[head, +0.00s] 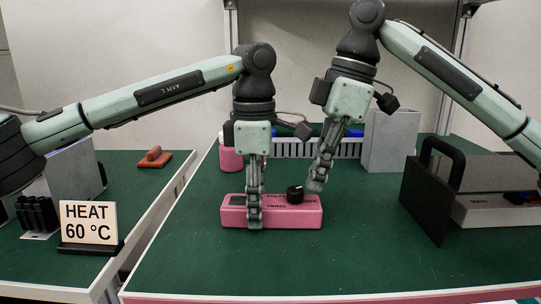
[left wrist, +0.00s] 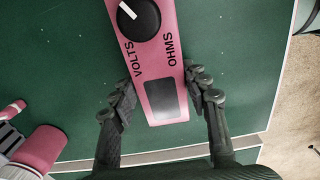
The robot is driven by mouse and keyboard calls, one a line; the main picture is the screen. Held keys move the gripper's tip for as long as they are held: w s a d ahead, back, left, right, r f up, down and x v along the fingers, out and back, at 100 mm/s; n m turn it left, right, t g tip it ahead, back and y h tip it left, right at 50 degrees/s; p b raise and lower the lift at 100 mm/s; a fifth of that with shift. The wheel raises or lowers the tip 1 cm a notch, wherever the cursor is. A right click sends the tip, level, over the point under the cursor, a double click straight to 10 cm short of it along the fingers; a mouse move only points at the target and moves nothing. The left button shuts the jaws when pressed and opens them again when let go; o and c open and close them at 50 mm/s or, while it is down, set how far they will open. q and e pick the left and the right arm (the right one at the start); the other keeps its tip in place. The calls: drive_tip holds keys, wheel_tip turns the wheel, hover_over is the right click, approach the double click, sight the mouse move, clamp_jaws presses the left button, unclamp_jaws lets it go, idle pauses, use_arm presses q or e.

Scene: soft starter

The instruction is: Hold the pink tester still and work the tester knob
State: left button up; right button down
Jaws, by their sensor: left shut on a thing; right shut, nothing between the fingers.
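The pink tester (head: 230,215) lies flat on the green table. It has a black knob (head: 295,194) on top; in the left wrist view the knob (left wrist: 139,19) has a white pointer mark and the words VOLTS and OHMS beside it. The tester's dark display (left wrist: 161,100) also shows there. My left gripper (head: 254,222) is shut across the tester's left part, with a finger on each long side in the left wrist view (left wrist: 163,100). My right gripper (head: 316,186) is shut and empty, just right of the knob; I cannot tell whether they touch.
A pink cylinder (head: 230,158) and a grey rack (head: 290,148) stand behind the tester. A black panel with a handle (head: 428,200) stands at the right. A HEAT 60 °C sign (head: 89,223) stands on the left table. The front of the green table is clear.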

sight(316, 205)
use_arm(q)
drive_tip(key=shift+a, duration=0.1)
use_arm(e)
drive_tip(key=v, duration=0.2)
drive_tip(key=a+v, duration=0.1)
drive_tip(key=v, duration=0.1)
drive_tip(key=shift+r, duration=0.3)
drive_tip(key=shift+w+d, duration=0.1)
drive_tip(key=shift+w+f, duration=0.35)
drive_tip(key=shift+f, duration=0.65)
drive_tip(key=shift+w+f, duration=0.35)
drive_tip(key=shift+f, duration=0.65)
drive_tip(key=shift+w+f, duration=0.35)
drive_tip(key=shift+f, duration=0.65)
drive_tip(key=shift+s+a, duration=0.1)
drive_tip(key=shift+a, duration=0.3)
